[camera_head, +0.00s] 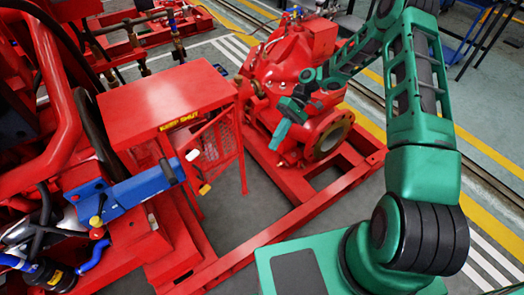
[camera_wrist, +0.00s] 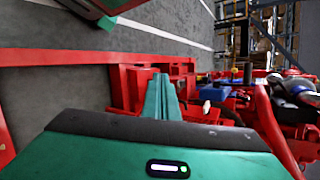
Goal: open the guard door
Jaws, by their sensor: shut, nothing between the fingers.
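The red guard (camera_head: 165,92) stands left of centre in the head view, with a yellow "KEEP SHUT" label on its front edge. Below the label is a red mesh guard door (camera_head: 212,146). A white handle-like piece (camera_head: 193,155) and a yellow piece (camera_head: 205,189) show near it. Whether the door stands ajar, I cannot tell. My gripper (camera_head: 277,134) is right of the mesh, apart from it, in front of the red pump. Its fingers are together and empty; they also show in the wrist view (camera_wrist: 167,95), where a small white piece (camera_wrist: 206,106) appears beyond them.
The red pump with its round flange (camera_head: 331,140) stands close behind my gripper. Red base rails (camera_head: 270,232) run along the floor in front. A blue box-shaped part (camera_head: 146,188) sits left of the guard. Grey floor (camera_head: 240,212) shows between guard and rail.

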